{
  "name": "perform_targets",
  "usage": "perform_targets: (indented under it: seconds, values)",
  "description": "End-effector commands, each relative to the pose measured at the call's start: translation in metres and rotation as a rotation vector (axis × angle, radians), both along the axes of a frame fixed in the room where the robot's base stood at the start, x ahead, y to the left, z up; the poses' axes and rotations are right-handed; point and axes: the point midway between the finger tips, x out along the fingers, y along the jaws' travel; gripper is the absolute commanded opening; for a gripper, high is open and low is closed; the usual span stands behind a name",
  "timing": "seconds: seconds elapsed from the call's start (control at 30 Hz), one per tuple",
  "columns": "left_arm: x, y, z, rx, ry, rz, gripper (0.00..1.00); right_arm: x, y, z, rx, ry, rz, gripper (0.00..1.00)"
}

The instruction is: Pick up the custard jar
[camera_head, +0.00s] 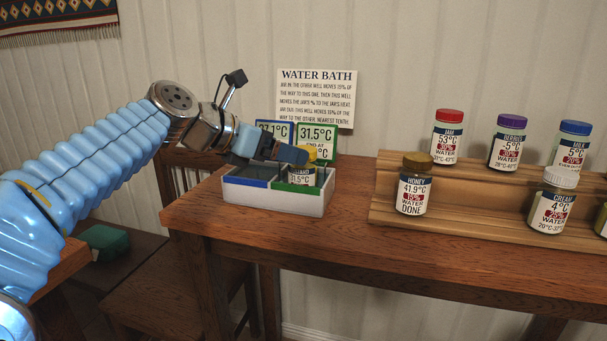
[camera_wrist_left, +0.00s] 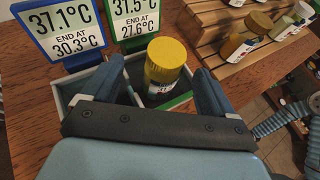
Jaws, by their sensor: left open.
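The gripper hides part of the jar in the head view. My right gripper is not in view.
Two display signs (camera_head: 318,133) stand behind the box, with a Water Bath notice (camera_head: 317,98) on the wall. A wooden stepped rack (camera_head: 470,228) to the right holds several jars, including honey (camera_head: 413,190) and cream (camera_head: 552,208). Bare tabletop (camera_head: 350,215) lies between box and rack.

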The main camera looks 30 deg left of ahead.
Motion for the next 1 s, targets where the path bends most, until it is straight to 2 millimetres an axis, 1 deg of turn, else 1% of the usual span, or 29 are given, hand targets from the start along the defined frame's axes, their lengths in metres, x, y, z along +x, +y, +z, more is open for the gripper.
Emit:
perform_targets:
  seconds: [0.03,0.1,0.27,0.43,0.53,0.63,0.83,1.0]
  values:
    - [0.007,-0.003,-0.004,-0.001,0.001,-0.003,0.87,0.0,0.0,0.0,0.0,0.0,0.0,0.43]
    - [0.015,-0.006,-0.007,0.0,0.001,-0.002,0.87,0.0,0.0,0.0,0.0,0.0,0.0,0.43]
    - [0.025,-0.011,-0.012,0.0,0.0,-0.001,0.87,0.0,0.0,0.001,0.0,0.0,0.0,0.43]
    - [0.045,-0.025,-0.024,0.001,0.002,-0.004,0.87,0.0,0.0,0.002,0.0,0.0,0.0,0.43]
    - [0.057,-0.029,-0.029,0.0,0.001,-0.002,0.87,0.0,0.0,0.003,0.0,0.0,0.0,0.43]
    - [0.062,-0.031,-0.032,0.001,-0.002,-0.001,0.87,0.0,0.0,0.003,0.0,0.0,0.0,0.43]
    - [0.062,-0.031,-0.032,0.002,-0.002,0.0,0.87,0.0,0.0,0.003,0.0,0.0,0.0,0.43]
    - [0.062,-0.03,-0.032,0.002,-0.002,0.0,0.61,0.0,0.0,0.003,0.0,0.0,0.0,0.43]
